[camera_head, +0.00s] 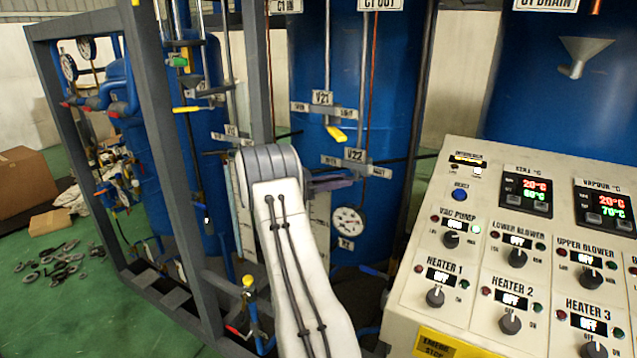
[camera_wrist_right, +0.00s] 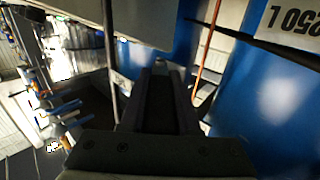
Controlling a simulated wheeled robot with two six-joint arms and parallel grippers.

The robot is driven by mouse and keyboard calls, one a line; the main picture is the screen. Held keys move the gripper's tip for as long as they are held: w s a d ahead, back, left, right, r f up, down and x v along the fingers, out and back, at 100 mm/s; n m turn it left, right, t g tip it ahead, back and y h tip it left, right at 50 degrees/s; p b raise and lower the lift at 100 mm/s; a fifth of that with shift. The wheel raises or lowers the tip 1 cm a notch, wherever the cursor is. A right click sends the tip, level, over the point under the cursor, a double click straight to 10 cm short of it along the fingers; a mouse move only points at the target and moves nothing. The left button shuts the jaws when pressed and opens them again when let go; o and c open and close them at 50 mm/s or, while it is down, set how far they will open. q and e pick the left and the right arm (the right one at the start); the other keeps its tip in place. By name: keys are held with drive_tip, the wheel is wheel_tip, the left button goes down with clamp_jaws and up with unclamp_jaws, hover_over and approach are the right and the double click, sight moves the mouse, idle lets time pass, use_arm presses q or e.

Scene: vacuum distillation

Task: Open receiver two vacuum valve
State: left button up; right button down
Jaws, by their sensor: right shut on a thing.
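The blue receiver tank (camera_head: 385,95) stands in the middle of the head view. A V22 label plate (camera_head: 355,155) sits on a pipe in front of it. My right gripper (camera_head: 332,181) is at the V22 plate, just below and left of the label, shut on the V22 valve handle. The handle itself is hidden by the gripper. In the right wrist view the dark fingers (camera_wrist_right: 160,85) are close together and point toward the blue tank. Above, the V21 valve has a yellow handle (camera_head: 336,132), angled down to the right. My left gripper is not in view.
A round gauge (camera_head: 348,222) hangs just below the right gripper. The control panel (camera_head: 480,165) with knobs and displays stands close on the right. Grey frame posts (camera_head: 160,150) rise on the left. Boxes (camera_head: 25,175) and loose parts lie on the green floor.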

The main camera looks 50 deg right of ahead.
drive_tip(key=shift+w+r, duration=0.1)
drive_tip(key=shift+r, duration=0.1)
drive_tip(key=c, duration=0.6)
unclamp_jaws()
drive_tip(key=shift+c, duration=0.2)
drive_tip(key=shift+f, duration=0.1)
drive_tip(key=shift+w+a+f+b, duration=0.15)
drive_tip(key=shift+w+a+b, duration=0.1)
drive_tip(key=shift+a+b, duration=0.05)
drive_tip(key=b+v, duration=0.4)
drive_tip(key=v, duration=0.5)
drive_tip(key=shift+w+a, duration=0.2)
drive_tip(key=shift+a, duration=0.05)
drive_tip(key=shift+w, duration=0.1)
